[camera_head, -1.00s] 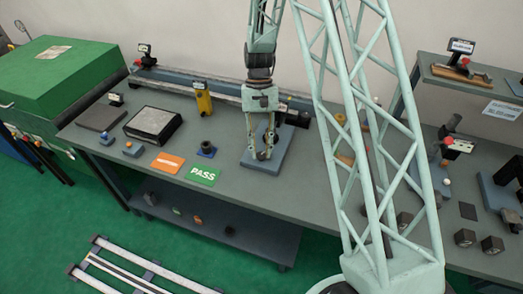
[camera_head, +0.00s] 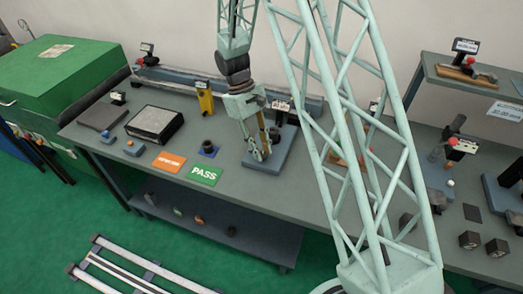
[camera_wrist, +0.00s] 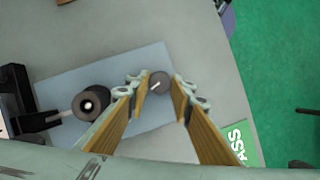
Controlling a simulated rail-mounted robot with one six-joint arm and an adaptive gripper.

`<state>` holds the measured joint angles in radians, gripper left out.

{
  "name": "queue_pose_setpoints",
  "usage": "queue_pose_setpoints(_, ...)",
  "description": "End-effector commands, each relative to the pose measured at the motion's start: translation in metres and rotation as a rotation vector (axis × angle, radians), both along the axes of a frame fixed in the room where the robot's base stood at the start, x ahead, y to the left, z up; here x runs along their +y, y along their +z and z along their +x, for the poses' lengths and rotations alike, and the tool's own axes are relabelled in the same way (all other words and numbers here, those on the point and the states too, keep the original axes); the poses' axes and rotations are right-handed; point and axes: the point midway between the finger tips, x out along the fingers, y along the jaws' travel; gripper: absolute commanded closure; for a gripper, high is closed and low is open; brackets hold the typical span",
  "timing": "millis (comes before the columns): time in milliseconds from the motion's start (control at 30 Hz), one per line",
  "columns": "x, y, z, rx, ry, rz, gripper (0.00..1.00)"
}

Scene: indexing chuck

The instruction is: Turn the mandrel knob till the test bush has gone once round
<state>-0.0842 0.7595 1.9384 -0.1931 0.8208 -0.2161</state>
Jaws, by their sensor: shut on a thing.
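My gripper (camera_wrist: 160,88) has its two fingers on either side of a small dark grey round knob (camera_wrist: 159,82), which has a pale line on its face; the gripper is shut on it. The black test bush (camera_wrist: 92,102) with a light centre is just left of the fingers, on a spindle leading to a black fixture (camera_wrist: 22,100). All of this is over a blue-grey base plate (camera_wrist: 68,84). In the head view my gripper (camera_head: 260,153) is low over the plate (camera_head: 283,157), its fingers hiding the knob.
A green PASS card (camera_head: 206,174) and an orange card (camera_head: 169,162) lie left of the plate. A black ring on a blue holder (camera_head: 209,149) and a yellow upright block (camera_head: 205,97) stand behind them. The bench's front strip is clear.

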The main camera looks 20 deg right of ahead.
Motion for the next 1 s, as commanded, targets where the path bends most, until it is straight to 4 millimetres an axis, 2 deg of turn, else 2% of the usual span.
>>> queue_pose_setpoints(433,0.0001,-0.0007,-0.0009,0.001,0.013,0.0,0.89)
queue_pose_setpoints(467,0.0001,-0.0008,-0.0009,0.001,0.013,0.0,0.76)
queue_pose_setpoints(600,0.0001,-0.0005,-0.0007,0.001,0.012,0.0,0.65)
queue_pose_setpoints(1000,0.0005,0.0018,0.0006,0.0,0.012,0.0,0.65)
